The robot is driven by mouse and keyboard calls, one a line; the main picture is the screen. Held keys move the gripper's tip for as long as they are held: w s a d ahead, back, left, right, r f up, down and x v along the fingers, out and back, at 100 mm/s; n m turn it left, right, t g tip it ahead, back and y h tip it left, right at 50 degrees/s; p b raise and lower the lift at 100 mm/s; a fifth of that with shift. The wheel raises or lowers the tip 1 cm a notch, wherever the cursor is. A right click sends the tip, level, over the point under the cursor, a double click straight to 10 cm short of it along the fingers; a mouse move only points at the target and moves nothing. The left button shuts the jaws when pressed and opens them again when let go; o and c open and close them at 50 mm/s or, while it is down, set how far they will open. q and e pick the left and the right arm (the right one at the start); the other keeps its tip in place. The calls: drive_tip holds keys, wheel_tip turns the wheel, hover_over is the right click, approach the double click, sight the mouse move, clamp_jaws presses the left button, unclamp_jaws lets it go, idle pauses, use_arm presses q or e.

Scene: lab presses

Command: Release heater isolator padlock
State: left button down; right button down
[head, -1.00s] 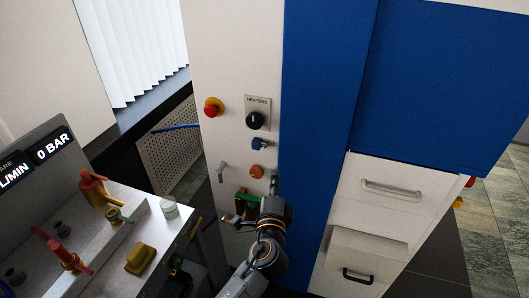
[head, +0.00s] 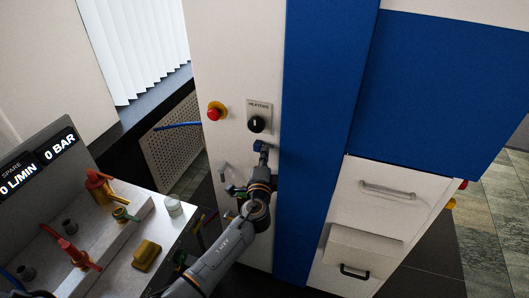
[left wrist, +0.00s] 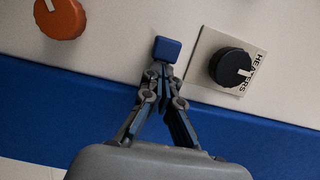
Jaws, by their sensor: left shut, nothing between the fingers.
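The heater isolator is a black round knob (head: 257,124) on a plate lettered HEATERS, on the pale panel. It also shows in the left wrist view (left wrist: 231,67). The small blue padlock (head: 260,146) is just below the knob. In the left wrist view the blue padlock (left wrist: 167,49) is right at the fingertips. My left gripper (head: 263,157) reaches up to it from below. Its fingers (left wrist: 162,68) are closed together with nothing between them, at the padlock's near edge. Whether they touch it is unclear, and the shackle is hidden. My right gripper is not in view.
A red button on a yellow base (head: 216,111) is left of the knob. An orange knob (left wrist: 60,18) is near the padlock. A grey handle (head: 224,170) is on the panel left of my arm. A bench (head: 115,265) with valves stands at lower left.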

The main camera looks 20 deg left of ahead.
use_arm(q)
drive_tip(key=shift+w+d, duration=0.1)
drive_tip(key=a, duration=0.4)
drive_tip(key=shift+a, duration=0.4)
drive_tip(key=shift+b, duration=0.3)
